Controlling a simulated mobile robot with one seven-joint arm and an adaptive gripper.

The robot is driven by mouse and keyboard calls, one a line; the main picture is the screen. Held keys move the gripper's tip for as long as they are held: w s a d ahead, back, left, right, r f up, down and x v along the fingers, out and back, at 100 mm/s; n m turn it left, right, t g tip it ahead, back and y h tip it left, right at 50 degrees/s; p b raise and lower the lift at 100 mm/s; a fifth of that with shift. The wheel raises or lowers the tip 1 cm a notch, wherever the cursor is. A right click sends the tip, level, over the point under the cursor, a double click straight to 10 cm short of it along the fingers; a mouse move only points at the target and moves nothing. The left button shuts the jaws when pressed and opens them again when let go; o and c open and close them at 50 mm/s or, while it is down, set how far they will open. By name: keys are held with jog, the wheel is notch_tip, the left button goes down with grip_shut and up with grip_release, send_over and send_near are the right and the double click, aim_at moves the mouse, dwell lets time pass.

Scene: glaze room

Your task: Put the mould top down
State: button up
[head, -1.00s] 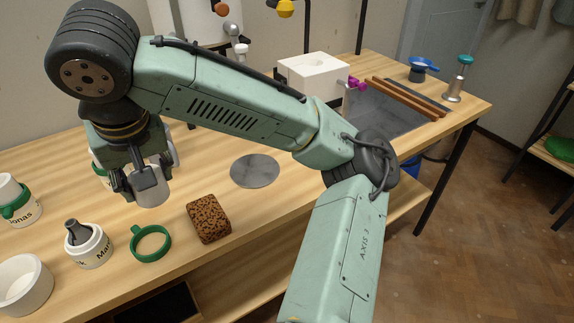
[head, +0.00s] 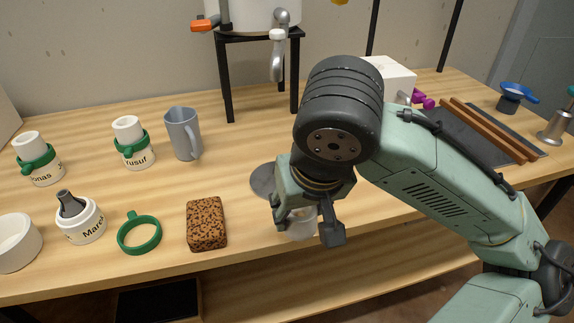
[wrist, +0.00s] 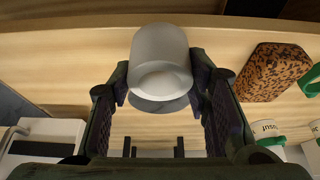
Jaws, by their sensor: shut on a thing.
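The mould top is a pale, rounded cylinder (wrist: 159,55) between the fingertips in the wrist view. My gripper (head: 308,219) is shut on it. In the head view the mould top (head: 300,227) is partly hidden by the fingers, near the front of the wooden table (head: 110,277). A flat grey disc (head: 262,181) lies on the table behind and left of the gripper, partly covered by it. In the wrist view the disc shows just behind the mould top. I cannot tell how high the mould top is above the table.
Left of the gripper are a speckled brown block (head: 206,223), a green ring (head: 139,233), a mould marked Mark (head: 80,222) and a white bowl (head: 16,243). Two green-banded moulds (head: 131,141) and a grey jug (head: 183,133) stand behind. A black stand (head: 225,80) is at the back.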

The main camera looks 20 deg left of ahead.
jog(key=w+a, duration=0.2)
jog(key=w, duration=0.1)
jog(key=w+a, duration=0.2)
jog(key=w, duration=0.1)
jog(key=w+a+p, duration=0.1)
jog(key=w+a, duration=0.1)
jog(key=w, duration=0.1)
jog(key=shift+a+r, duration=0.1)
jog(key=shift+a, duration=0.05)
jog(key=w+a, duration=0.1)
jog(key=w+f, duration=0.1)
jog(key=shift+w+a+p, duration=0.3)
jog(key=shift+w+a, duration=0.1)
jog(key=shift+f, duration=0.35)
jog(key=shift+f, duration=0.1)
jog(key=o, duration=1.2)
jog(key=shift+r, duration=0.25)
jog(key=v, duration=1.2)
jog(key=shift+s+f, duration=0.1)
jog(key=shift+f, duration=0.05)
